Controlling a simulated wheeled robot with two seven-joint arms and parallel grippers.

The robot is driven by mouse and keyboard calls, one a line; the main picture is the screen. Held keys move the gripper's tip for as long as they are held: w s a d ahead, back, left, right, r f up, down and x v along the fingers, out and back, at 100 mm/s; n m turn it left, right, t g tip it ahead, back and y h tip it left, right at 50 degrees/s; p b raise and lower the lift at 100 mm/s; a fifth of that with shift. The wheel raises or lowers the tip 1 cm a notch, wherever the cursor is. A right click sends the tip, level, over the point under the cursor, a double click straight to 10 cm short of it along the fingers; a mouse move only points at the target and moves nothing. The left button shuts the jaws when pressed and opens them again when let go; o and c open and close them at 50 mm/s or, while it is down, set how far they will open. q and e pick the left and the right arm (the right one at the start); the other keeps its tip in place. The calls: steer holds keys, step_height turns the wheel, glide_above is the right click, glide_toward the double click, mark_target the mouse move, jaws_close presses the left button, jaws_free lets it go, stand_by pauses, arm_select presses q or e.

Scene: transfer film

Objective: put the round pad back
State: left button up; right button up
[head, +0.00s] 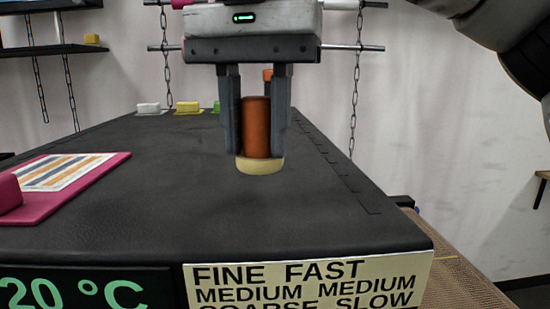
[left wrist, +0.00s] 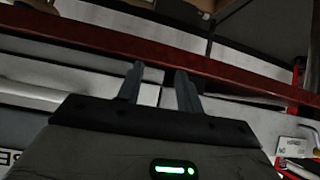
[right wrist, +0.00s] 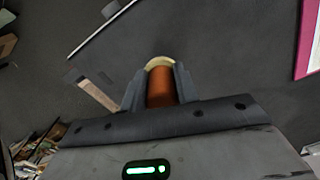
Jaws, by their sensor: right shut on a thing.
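The round pad (head: 260,166) is cream, with an upright brown cylindrical handle (head: 256,125). My right gripper (head: 257,140) points down and is shut on the handle, one finger on each side. The pad sticks out below the fingertips, over the black worktop; whether it touches the top I cannot tell. In the right wrist view the handle (right wrist: 160,88) sits between the fingers and the pad (right wrist: 160,62) shows past it. My left gripper (left wrist: 160,75) shows only in the left wrist view, its fingers apart with nothing between them.
The black worktop (head: 170,205) is largely clear. A magenta board with a striped sheet (head: 70,170) lies at left. White (head: 148,108), yellow (head: 187,107) and green blocks stand at the far edge. An orange-brown piece (head: 267,74) shows behind the gripper. Chains hang behind. A red beam (left wrist: 230,75) crosses near my left gripper.

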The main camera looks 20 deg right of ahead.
mark_target(260, 156)
steer(key=shift+d+f, duration=0.2)
steer(key=shift+f, duration=1.6)
steer(key=o, duration=0.9)
steer(key=shift+f, duration=0.1)
step_height(260, 156, up, 12)
steer(key=shift+r, duration=0.15)
